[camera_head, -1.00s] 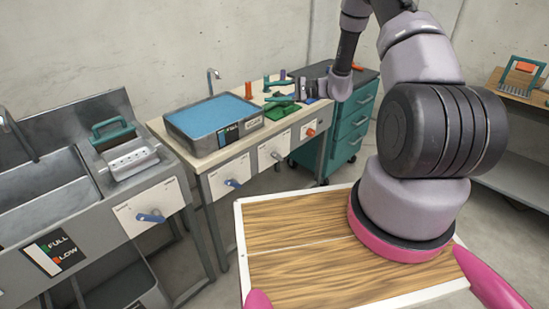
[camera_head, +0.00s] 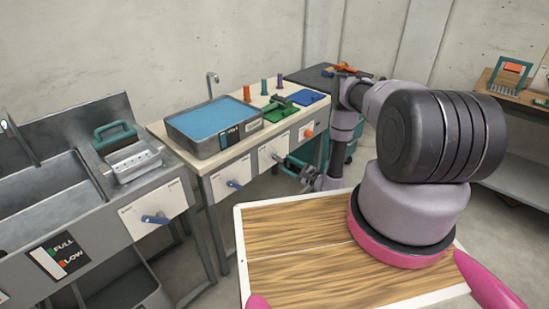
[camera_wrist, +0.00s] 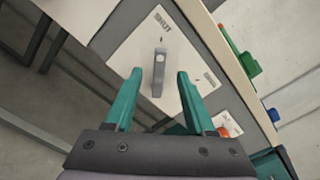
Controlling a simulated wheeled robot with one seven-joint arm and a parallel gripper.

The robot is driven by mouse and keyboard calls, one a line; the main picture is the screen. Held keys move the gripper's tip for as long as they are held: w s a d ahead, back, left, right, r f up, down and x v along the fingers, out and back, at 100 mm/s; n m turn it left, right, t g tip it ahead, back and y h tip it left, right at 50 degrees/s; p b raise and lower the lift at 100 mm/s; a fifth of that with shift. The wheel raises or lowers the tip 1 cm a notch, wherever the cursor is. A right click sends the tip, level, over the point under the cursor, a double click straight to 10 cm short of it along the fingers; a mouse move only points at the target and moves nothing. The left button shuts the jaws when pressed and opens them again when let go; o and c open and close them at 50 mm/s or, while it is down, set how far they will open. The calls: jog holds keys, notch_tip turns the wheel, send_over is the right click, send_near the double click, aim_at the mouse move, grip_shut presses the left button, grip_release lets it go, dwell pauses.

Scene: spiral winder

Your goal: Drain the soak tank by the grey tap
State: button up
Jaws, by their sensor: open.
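The tank of blue water (camera_head: 212,122) sits on the bench, with a FULL label on its front. The grey tap (camera_wrist: 158,72) is a lever on a white panel below the bench top. In the wrist view it points towards the word SHUT; the other label is too small to read. My gripper (camera_head: 285,166) is open in front of this panel. In the wrist view its green fingers show on either side of the grey lever, with clear gaps. I cannot tell how far their tips are from the panel.
Another sink (camera_head: 42,195) stands at the far left. Coloured pegs (camera_head: 264,88) and trays (camera_head: 307,97) are on the bench top.

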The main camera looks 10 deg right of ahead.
aim_at(276, 157)
jog(key=x, duration=0.8)
jog(key=shift+c, duration=0.3)
grip_shut()
dwell(1.0)
